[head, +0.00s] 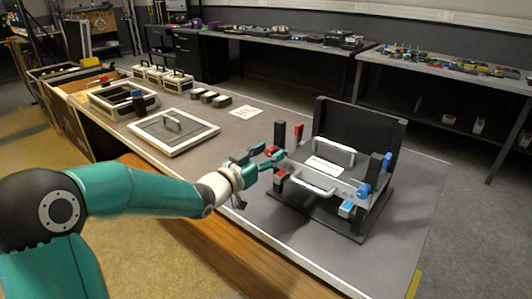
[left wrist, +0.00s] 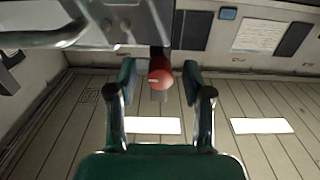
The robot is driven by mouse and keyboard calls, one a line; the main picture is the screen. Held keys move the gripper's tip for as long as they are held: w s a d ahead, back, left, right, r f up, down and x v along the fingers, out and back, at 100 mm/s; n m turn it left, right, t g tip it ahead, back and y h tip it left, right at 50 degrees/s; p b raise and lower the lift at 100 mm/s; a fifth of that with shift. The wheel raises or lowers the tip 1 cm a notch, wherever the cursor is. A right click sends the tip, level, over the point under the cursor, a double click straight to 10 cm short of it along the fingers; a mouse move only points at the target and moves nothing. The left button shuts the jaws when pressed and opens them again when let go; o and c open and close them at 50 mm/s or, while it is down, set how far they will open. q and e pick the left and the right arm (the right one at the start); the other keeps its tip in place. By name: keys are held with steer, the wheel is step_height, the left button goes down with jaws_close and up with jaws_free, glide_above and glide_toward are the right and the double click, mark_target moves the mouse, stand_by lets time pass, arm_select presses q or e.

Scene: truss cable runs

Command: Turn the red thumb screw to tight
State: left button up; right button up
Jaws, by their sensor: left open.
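The red thumb screw (head: 271,150) is a round red knob at the left side of a black fixture (head: 352,128). In the left wrist view the red thumb screw (left wrist: 160,73) has a pale mark on its face. My left gripper (head: 264,160) is at the knob. Its two teal fingers (left wrist: 160,82) are open, one on each side of the screw, with a visible gap on both sides. I cannot tell the screw's depth between the fingers. My right gripper is in neither view.
The fixture also carries a red lever (head: 298,131), a blue knob (head: 363,190), a blue lever (head: 386,160) and white handles (head: 313,186). A framed panel with a handle (head: 173,130) lies left on the bench. The bench front right (head: 400,245) is clear.

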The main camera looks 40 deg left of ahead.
arm_select(q)
jaws_close()
steer(key=shift+a, duration=0.2)
steer(key=shift+d, duration=0.15)
steer(key=shift+f+m+b, duration=0.1)
steer(key=shift+m+b, duration=0.2)
steer(key=shift+b, duration=0.3)
steer(key=m+b, duration=0.8)
steer(key=b, duration=0.1)
steer(key=shift+d+f, duration=0.1)
steer(key=shift+f, duration=0.05)
steer(key=m+b, duration=0.3)
steer(key=m, duration=0.1)
steer(key=shift+b, duration=0.35)
steer(key=m+b, duration=0.2)
steer(key=m, duration=0.3)
steer(key=shift+d+f, duration=0.1)
steer(key=shift+m, duration=0.3)
